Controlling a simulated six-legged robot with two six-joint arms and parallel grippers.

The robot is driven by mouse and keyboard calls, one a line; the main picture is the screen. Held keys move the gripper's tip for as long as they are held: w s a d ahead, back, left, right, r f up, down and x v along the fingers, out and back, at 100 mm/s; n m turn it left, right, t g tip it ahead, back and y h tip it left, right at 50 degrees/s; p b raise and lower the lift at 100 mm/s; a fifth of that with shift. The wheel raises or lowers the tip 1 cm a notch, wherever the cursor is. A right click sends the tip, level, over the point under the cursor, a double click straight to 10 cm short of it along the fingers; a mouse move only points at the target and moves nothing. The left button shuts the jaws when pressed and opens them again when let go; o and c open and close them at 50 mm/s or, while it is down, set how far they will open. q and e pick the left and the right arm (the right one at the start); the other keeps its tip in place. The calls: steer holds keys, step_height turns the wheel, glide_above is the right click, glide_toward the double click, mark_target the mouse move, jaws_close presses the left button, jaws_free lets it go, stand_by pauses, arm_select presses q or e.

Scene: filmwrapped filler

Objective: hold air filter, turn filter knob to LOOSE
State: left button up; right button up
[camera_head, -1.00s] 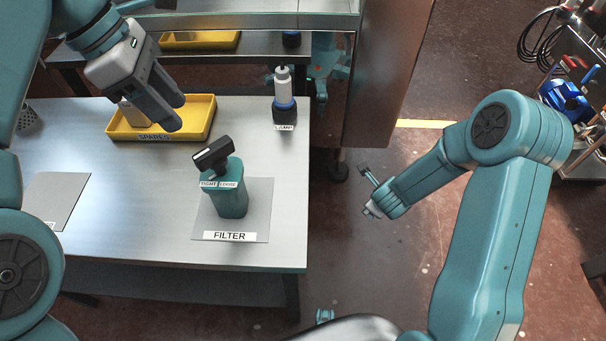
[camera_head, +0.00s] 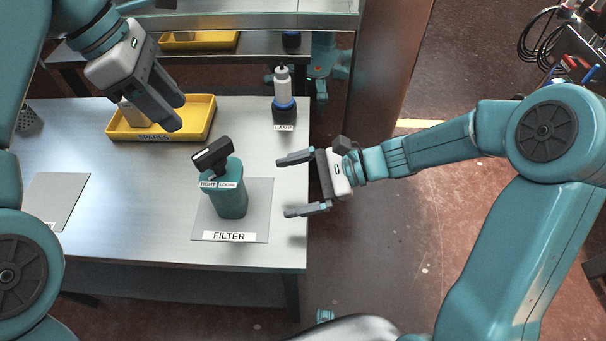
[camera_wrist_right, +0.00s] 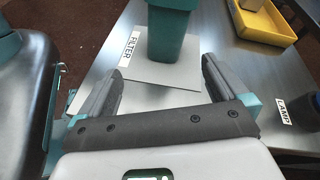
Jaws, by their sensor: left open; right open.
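The air filter (camera_head: 230,198) is a teal canister standing upright on a grey mat labelled FILTER. Its dark knob (camera_head: 212,154) sits on top, above TIGHT and LOOSE labels; which label it points to I cannot tell. The filter's lower body also shows in the right wrist view (camera_wrist_right: 165,45), its top cut off. My right gripper (camera_head: 298,184) is open and empty at the table's right edge, to the right of the filter, fingers pointing at it. My left gripper (camera_head: 176,112) is open, above the yellow tray, up and left of the filter, touching neither filter nor knob.
A yellow SPARES tray (camera_head: 203,120) holding a block stands behind the filter. A grey pad (camera_head: 58,195) lies at the left. The table (camera_head: 130,235) is bare around the filter mat.

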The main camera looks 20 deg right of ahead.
mark_target(215, 176)
steer(key=w+a+r+m+t+y, duration=0.1)
steer(key=a, duration=0.3)
steer(key=w+a+r+m+t+y, duration=0.1)
steer(key=w+a+m, duration=0.1)
steer(key=a, duration=0.3)
steer(key=w+a+r+m+y, duration=0.1)
steer(key=w+a, duration=0.1)
steer(key=a, duration=0.3)
steer(key=shift+w+r+t, duration=0.1)
steer(key=shift+t, duration=0.3)
steer(key=c, duration=1.2)
steer(key=o, duration=0.6)
steer(key=shift+d, duration=0.1)
steer(key=c, duration=0.4)
steer(key=shift+c, duration=0.2)
